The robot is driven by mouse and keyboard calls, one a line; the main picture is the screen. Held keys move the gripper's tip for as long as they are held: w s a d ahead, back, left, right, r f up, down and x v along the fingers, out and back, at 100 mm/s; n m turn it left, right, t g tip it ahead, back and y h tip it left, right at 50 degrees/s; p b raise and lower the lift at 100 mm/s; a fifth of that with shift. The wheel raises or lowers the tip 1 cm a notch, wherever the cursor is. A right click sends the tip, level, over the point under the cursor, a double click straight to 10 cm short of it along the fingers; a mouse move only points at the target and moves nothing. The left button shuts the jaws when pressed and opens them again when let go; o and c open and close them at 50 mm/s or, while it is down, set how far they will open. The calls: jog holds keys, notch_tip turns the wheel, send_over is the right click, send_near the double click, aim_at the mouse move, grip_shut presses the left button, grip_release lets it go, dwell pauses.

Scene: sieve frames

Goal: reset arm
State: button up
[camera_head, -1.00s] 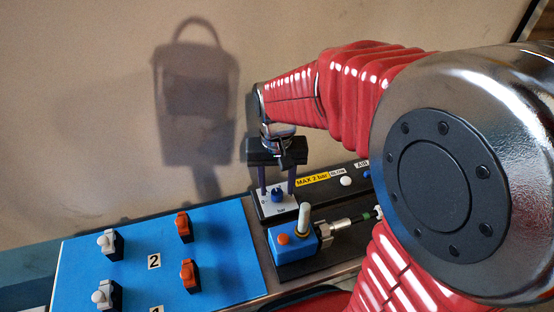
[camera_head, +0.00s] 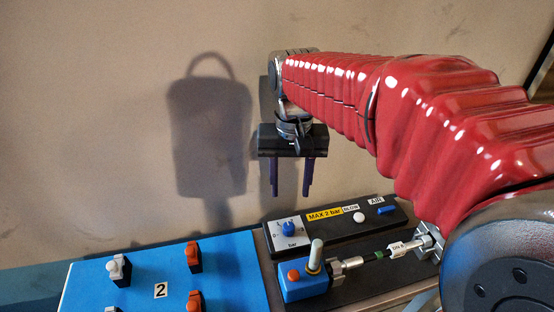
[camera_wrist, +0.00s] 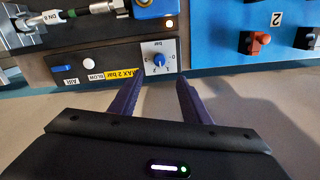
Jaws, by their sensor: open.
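My gripper (camera_head: 292,190) hangs with its two purple fingers pointing down, open and empty, in front of the wall in the head view. It is above the black control panel (camera_head: 340,228) and apart from it. The panel's blue pressure knob (camera_head: 289,228) sits on a white dial marked bar, below the fingers. In the wrist view my gripper (camera_wrist: 155,92) shows its fingers spread, with the knob (camera_wrist: 159,60) seen beyond the gap between them. My red arm reaches in from the right.
A blue board (camera_head: 225,280) with orange clamps (camera_head: 193,255) and white-topped clamps (camera_head: 118,268) lies at lower left. A blue valve block (camera_head: 302,284) with an upright lever (camera_head: 315,256) stands in front of the panel. The wall (camera_head: 120,110) is behind; the air above the board is clear.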

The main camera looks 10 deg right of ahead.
aim_at(289, 226)
jog(key=shift+f, duration=0.1)
notch_tip(289, 226, down, 13)
dwell(0.9)
dwell(0.3)
